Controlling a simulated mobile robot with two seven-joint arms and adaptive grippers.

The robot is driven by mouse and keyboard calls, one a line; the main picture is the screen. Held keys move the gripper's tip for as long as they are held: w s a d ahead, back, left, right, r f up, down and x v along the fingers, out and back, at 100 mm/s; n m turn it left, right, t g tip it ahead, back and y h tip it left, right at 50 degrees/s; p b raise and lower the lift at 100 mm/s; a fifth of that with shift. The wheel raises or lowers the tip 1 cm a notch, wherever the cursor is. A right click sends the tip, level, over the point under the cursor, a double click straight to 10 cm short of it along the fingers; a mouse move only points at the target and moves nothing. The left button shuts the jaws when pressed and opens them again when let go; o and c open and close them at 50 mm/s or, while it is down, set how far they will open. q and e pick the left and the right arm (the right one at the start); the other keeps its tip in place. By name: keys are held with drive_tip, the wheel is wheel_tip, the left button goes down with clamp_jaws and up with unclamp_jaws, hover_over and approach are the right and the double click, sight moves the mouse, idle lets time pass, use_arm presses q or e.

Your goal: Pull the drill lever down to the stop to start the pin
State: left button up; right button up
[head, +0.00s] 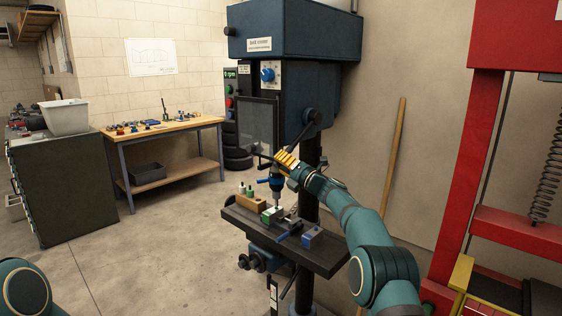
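The blue drill press (295,32) stands in the middle of the head view. Its dark lever (309,127) slopes down and left from a round hub at the head's right side toward my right gripper. My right gripper (284,160), with yellow parts, is in front of the press, above the chuck (276,183). The gripper overlaps the lever's lower end, so I cannot tell whether it touches or grips it. Below the chuck, a pale green-and-white workpiece (272,214) sits on the dark drill table (322,257). My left gripper is out of view; only part of my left arm shows at lower left.
A clear guard panel (258,124) hangs left of the chuck. A wooden block with pins (251,201) and a blue block (312,237) are on the drill table. A red press frame (468,150) stands at right, a workbench (165,128) at back left.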

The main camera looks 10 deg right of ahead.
drive_tip(key=shift+o, duration=0.8)
drive_tip(key=shift+w+d+f, duration=0.2)
drive_tip(key=shift+f, duration=0.35)
drive_tip(key=shift+r, duration=0.3)
drive_tip(key=shift+s+r, duration=0.1)
drive_tip(key=v, duration=1.2)
